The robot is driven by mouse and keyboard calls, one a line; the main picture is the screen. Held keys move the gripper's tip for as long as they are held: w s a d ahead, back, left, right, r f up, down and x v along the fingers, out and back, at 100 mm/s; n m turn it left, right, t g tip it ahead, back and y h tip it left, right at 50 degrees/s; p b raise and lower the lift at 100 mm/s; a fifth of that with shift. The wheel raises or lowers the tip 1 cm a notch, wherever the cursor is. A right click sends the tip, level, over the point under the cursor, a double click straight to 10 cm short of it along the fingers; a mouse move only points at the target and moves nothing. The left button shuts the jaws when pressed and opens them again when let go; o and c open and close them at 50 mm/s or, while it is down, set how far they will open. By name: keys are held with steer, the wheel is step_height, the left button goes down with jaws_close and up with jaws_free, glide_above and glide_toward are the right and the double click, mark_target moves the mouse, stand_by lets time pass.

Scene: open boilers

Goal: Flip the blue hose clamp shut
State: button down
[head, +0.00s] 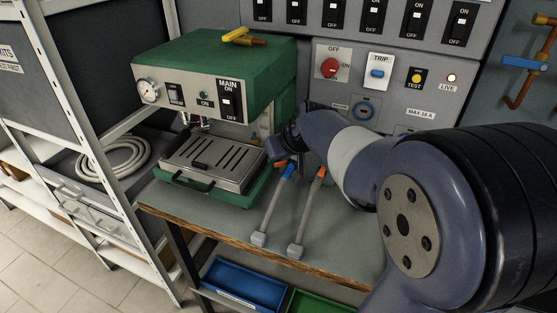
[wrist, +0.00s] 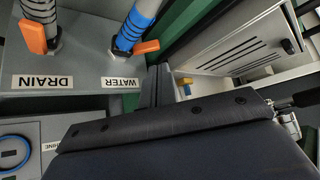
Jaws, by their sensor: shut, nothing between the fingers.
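The blue hose (wrist: 138,22) comes up out of a collar beside the WATER label (wrist: 121,82). An orange clamp lever (wrist: 146,47) sticks out from it to the right in the wrist view. In the head view the blue hose (head: 288,170) shows just below my gripper, with a bit of orange (head: 279,163) beside it. My gripper (wrist: 163,72) is shut and empty, its dark fingers a little below and right of the lever in the wrist view. I cannot tell whether they touch it. In the head view my wrist hides the fingertips.
The DRAIN hose (wrist: 38,10) with its own orange lever (wrist: 33,37) stands close by on the left in the wrist view. A switch panel (head: 370,65) rises behind.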

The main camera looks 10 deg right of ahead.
mark_target(276, 164)
steer(key=shift+x, duration=2.15)
steer(key=shift+s+f, duration=0.1)
steer(key=shift+f+n+b, duration=0.25)
steer(key=shift+n+b, duration=0.05)
steer(key=shift+b, duration=0.85)
steer(key=shift+s+r+n+y+b, duration=0.15)
steer(key=shift+n+y+b, duration=0.15)
steer(key=shift+b, duration=0.4)
steer(key=shift+r, duration=0.15)
